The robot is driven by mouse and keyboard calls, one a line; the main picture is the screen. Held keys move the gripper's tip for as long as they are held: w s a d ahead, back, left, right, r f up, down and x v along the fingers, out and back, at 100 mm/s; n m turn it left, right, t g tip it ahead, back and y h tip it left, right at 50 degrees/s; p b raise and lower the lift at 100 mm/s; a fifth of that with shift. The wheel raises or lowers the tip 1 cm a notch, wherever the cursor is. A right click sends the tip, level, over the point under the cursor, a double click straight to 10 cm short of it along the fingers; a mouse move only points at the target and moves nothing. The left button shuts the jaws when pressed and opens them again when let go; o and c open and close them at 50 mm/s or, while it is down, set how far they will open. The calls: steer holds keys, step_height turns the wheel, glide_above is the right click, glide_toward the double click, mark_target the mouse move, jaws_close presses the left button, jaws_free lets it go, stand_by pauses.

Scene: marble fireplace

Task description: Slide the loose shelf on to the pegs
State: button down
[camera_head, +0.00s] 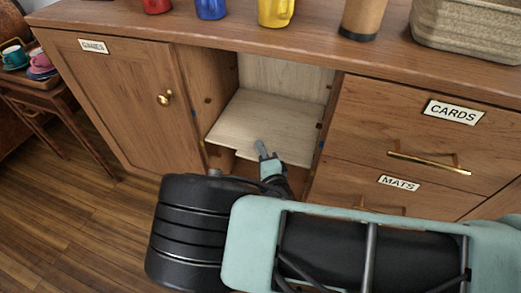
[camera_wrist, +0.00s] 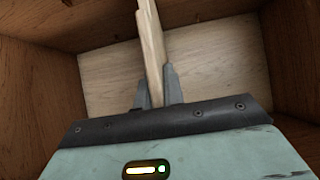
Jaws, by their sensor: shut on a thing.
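The loose shelf (camera_head: 262,118) is a pale wood board inside the open compartment of the brown sideboard. My gripper (camera_head: 265,153) is at its front edge, near the middle. In the wrist view the board (camera_wrist: 151,40) shows edge-on, with the fingers (camera_wrist: 158,88) closed on either side of it. Small dark spots (camera_head: 207,100) show on the compartment's side walls; I cannot tell which are pegs, or whether the shelf rests on any. The shelf's underside and rear contact are hidden in the head view.
A closed cupboard door (camera_head: 115,100) marked GAMES is on the left. Drawers marked CARDS (camera_head: 420,120) and MATS (camera_head: 370,185) are on the right. Mugs, a tumbler (camera_head: 362,18) and a basket (camera_head: 468,28) stand on top. The compartment's side walls (camera_wrist: 290,60) are close around my gripper.

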steer(key=c, duration=1.4)
jaws_free()
steer(key=shift+c, duration=0.2)
steer(key=p+v, duration=0.3)
steer(key=v, duration=1.4)
steer(key=shift+s, duration=0.2)
